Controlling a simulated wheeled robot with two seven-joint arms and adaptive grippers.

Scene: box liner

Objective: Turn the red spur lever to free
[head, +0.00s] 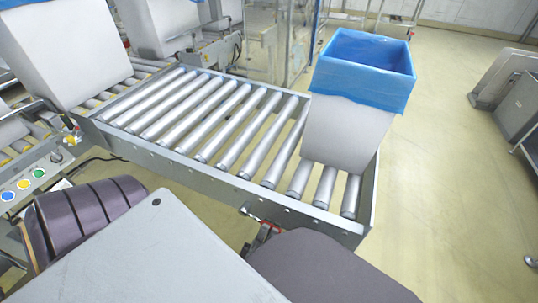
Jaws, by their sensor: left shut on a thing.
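The red spur lever (270,224) shows as a small red piece at the near side rail of the roller conveyor, low in the middle of the head view. My left gripper (261,234) is at it, small and dark, and shut on it. Its fingers and my own arm parts hide much of the lever, so its exact angle cannot be told. My right gripper is not in view.
A roller spur (205,110) runs across the middle, its left rollers bare. A white box with a blue liner (365,70) stands at its right end. A button panel (35,180) is at left. Open floor (450,190) lies at right.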

